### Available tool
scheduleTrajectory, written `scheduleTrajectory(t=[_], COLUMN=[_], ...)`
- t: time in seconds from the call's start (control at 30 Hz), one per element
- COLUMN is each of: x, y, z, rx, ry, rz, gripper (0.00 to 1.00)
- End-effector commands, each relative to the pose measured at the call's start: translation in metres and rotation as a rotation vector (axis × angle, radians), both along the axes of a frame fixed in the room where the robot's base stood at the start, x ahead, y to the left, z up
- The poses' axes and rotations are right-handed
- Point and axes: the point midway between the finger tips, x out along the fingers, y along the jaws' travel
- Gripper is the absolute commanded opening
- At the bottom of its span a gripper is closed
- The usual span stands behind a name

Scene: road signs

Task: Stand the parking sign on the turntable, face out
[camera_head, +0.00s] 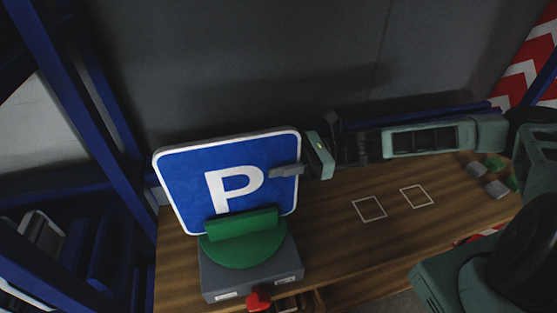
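The parking sign (235,180), a blue square plate with a white P and a white border, stands near upright at the left of the bench, its face toward the camera. The turntable (240,252) is a green disc with a raised green holder (243,224) on a grey base (252,280). The sign's lower edge is hidden behind the holder, so I cannot tell whether it sits in it. My gripper (287,170) comes from the right and is shut on the sign's right edge, one finger across the face; the other finger is hidden behind the plate.
The wooden bench (335,245) is clear to the right, with two white outlined squares (369,209) on it. Small grey and green blocks (494,178) lie at its right end. A red knob (258,298) is at the base's front. Blue shelving (75,90) stands at left.

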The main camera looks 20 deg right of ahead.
Motion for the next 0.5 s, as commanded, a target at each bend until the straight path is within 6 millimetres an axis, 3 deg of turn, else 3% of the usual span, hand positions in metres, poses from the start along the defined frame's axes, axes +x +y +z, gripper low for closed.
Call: scheduleTrajectory(t=[0.33,0.5], x=[0.001,0.001], y=[-0.003,-0.025], z=[-0.002,-0.005], rx=[-0.003,-0.005], ry=[0.000,-0.003], rz=[-0.002,-0.004], gripper=[0.40,0.40])
